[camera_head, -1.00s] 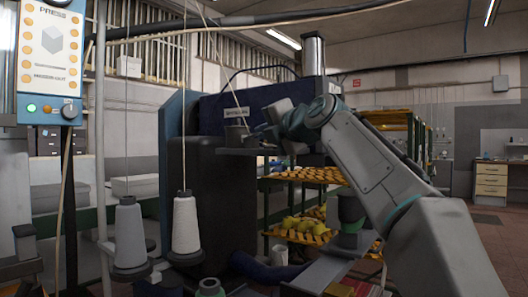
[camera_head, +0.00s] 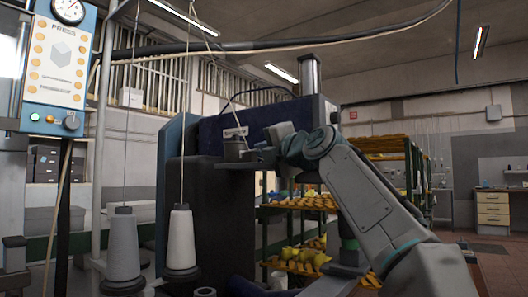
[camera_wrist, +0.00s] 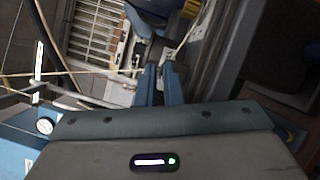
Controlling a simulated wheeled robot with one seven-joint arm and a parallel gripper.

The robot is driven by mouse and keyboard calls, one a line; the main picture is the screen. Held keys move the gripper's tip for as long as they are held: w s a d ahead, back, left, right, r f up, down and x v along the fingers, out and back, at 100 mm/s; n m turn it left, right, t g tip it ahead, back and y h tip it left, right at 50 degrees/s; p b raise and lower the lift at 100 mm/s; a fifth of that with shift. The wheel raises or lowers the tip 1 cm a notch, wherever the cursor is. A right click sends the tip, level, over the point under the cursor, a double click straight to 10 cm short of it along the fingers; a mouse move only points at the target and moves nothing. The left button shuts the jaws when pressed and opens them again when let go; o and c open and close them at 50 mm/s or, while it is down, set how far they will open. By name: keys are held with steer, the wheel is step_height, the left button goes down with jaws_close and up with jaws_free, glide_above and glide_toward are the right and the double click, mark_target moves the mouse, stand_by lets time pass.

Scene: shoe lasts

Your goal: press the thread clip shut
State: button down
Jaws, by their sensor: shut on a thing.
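My gripper (camera_head: 256,153) is at the small ledge on the front of the dark blue machine, beside a grey round part (camera_head: 234,149). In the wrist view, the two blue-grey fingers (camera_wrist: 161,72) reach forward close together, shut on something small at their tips. The thread clip cannot be made out clearly; the fingertips and the small size hide it. A pale thread (camera_head: 213,75) runs down from above to the ledge area. A thin cord also passes by the fingertips in the wrist view (camera_wrist: 187,38).
A white thread cone (camera_head: 181,240) and a grey cone (camera_head: 123,245) stand at lower left. A control panel with a gauge (camera_head: 60,60) is at far left. Behind my arm is a rack with yellow trays (camera_head: 300,203). Open floor (camera_head: 495,245) lies at right.

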steer(key=c, duration=1.6)
jaws_free()
steer(key=shift+f, duration=0.1)
